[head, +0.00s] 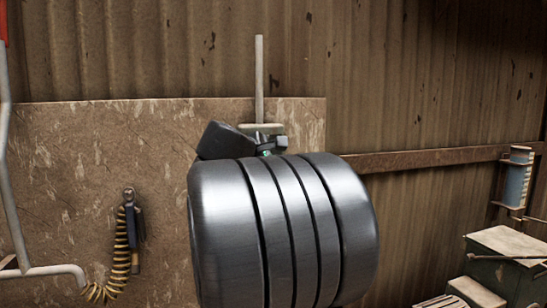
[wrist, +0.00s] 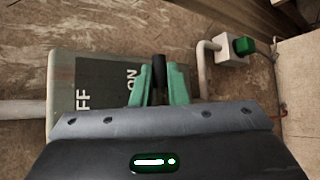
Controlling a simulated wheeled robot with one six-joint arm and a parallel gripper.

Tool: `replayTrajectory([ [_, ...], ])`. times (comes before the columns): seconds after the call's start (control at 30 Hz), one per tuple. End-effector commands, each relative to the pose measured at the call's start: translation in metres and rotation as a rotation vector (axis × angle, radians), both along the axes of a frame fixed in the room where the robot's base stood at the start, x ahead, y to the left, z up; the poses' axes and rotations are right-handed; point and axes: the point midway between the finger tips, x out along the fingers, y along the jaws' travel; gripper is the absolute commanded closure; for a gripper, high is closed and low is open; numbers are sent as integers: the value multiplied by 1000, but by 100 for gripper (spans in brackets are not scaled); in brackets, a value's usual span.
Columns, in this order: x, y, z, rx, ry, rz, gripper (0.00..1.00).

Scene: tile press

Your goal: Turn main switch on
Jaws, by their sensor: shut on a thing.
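The main switch is a grey-green box with a dark plate (wrist: 100,75) lettered "ON" and partly hidden "OFF", in the wrist view. Its black lever handle (wrist: 158,72) stands between the green fingers of my gripper (wrist: 161,84), which is shut on it. The handle lies just right of the "ON" lettering in that view; the lever's base is hidden by my gripper. In the head view, my gripper (head: 266,151) shows only as a small green bit behind my dark arm, which hides most of the switch.
A pipe (head: 259,75) runs up the wall above the switch. A coiled yellow-black hose (head: 121,245) hangs at left. A white socket with a green plug (wrist: 243,46) sits near the switch. A blue cylinder (head: 517,180) and a green box (head: 505,243) stand at right.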

Motion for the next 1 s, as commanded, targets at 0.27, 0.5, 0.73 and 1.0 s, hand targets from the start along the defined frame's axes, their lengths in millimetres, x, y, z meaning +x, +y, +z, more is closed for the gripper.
replayTrajectory([
  [0.27, 0, 0, -1, 26, 8, 0, 100],
  [0.5, 0, 0, -1, 26, 8, 0, 100],
  [0.73, 0, 0, -1, 25, 8, -1, 78],
  [1.0, -8, 6, 3, 25, 6, 2, 78],
])
